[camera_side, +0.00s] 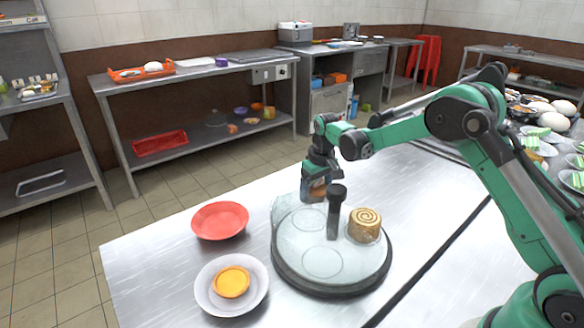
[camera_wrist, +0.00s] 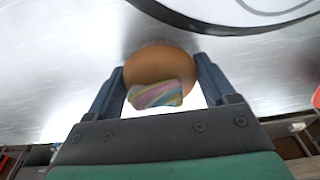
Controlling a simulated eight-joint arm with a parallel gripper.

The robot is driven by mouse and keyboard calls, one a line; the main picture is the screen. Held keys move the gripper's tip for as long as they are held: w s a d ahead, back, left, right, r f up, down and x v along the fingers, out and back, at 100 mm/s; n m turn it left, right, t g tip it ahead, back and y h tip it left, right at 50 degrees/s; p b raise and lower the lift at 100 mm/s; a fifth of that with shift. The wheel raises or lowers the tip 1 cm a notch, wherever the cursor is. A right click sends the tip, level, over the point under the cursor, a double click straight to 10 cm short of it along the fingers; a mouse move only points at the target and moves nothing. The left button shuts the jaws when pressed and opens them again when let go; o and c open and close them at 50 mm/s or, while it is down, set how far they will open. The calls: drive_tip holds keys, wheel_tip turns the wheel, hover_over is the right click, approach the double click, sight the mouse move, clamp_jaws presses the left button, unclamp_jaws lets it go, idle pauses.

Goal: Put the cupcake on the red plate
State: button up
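The cupcake (camera_wrist: 160,70), with a rounded brown part and a pastel-striped part, sits between the fingers of my gripper (camera_wrist: 160,88) in the wrist view. Both fingers appear to touch its sides. In the side view my gripper (camera_side: 315,188) points down at the back left edge of the round glass-topped stand, with a small brown patch of the cupcake showing between its fingers. The red plate (camera_side: 220,220) lies empty on the metal table, left of my gripper. A sliver of it shows at the right edge of the wrist view (camera_wrist: 316,98).
The dark-rimmed round stand (camera_side: 330,290) has a clear cover and a dark upright knob (camera_side: 336,205). A swirled roll (camera_side: 364,225) sits on its right side. A white plate (camera_side: 214,302) with a yellow-orange round item (camera_side: 231,282) stands in front of the red plate.

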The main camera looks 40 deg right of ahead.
drive_tip(key=o, duration=0.3)
drive_tip(key=shift+r, duration=0.1)
wheel_tip(320, 180, up, 12)
drive_tip(key=s, duration=0.2)
wheel_tip(320, 180, up, 4)
drive_tip(key=t, duration=0.4)
hover_over(343, 188)
drive_tip(key=shift+t, duration=0.9)
drive_tip(key=s+f, duration=0.1)
drive_tip(key=s+a+f, duration=0.1)
drive_tip(key=s, duration=0.1)
drive_tip(key=s+a+f, duration=0.1)
drive_tip(key=s, duration=0.1)
drive_tip(key=shift+s, duration=0.15)
drive_tip(key=shift+c, duration=0.9)
